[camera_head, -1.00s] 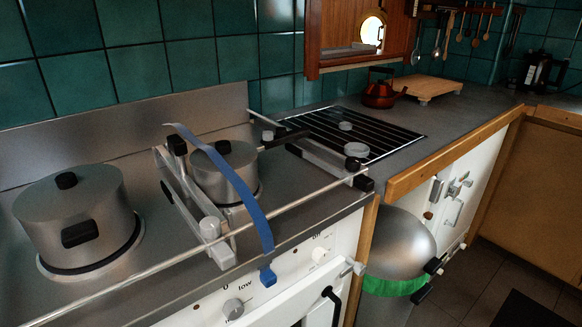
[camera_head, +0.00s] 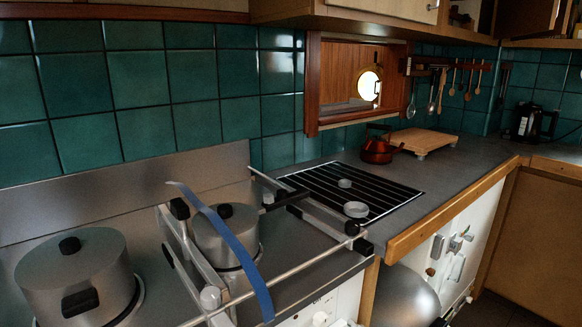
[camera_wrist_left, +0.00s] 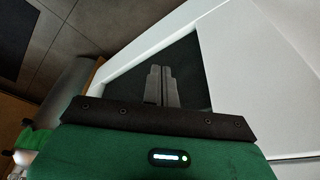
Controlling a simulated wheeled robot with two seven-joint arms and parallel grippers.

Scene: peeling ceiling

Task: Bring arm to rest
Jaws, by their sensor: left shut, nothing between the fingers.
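My left gripper (camera_wrist_left: 161,72) shows in the left wrist view. Its two grey fingers lie together, shut with nothing between them. They point at a dark gap between white panels (camera_wrist_left: 265,60); I cannot tell whether they touch anything. No arm or gripper of mine shows clearly in the head view. My right gripper is in neither view.
The stove carries two lidded pots (camera_head: 75,275) (camera_head: 226,235) behind a metal rail. A blue strap (camera_head: 237,250) hangs over it. A black rack (camera_head: 350,195), red kettle (camera_head: 377,150) and wooden board (camera_head: 423,140) are further right. A rounded silver thing (camera_head: 405,297) stands below the counter.

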